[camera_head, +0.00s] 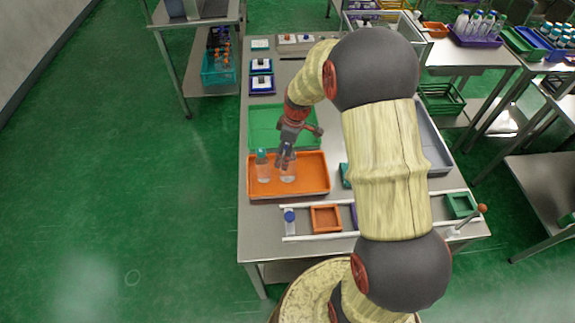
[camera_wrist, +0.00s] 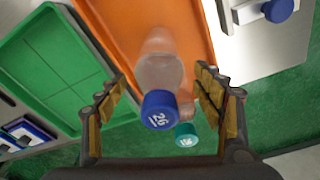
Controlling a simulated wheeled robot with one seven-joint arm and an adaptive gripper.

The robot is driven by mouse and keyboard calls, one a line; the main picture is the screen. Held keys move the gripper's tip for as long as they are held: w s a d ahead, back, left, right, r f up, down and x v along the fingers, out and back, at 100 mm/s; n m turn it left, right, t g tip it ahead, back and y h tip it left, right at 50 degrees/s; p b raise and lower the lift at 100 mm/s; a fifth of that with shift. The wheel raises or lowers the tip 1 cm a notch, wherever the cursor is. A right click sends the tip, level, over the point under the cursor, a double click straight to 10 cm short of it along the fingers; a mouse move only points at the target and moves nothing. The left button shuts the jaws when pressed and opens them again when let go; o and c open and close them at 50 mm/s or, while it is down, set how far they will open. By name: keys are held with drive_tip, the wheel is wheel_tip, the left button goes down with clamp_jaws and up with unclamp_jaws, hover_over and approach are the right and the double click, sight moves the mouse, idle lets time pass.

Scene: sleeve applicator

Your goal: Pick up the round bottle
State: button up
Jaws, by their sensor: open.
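A clear bottle with a blue cap marked 26 (camera_wrist: 160,108) stands in the orange tray (camera_head: 315,183); its body (camera_wrist: 160,70) looks rounded. My gripper (camera_wrist: 160,86) is open above it, one finger on each side of the cap in the wrist view. In the head view my gripper (camera_head: 285,158) covers the top of this bottle (camera_head: 288,173). A second clear bottle with a teal cap (camera_head: 262,156) stands to its left in the same tray. Its teal cap (camera_wrist: 186,134) shows in the wrist view beside the blue one; its body shape is hard to tell there.
My arm hides much of the table's right side.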

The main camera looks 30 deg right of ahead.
drive_tip(key=shift+w+f, duration=0.1)
drive_tip(key=shift+f, duration=0.55)
drive_tip(key=shift+c, duration=0.7)
clamp_jaws()
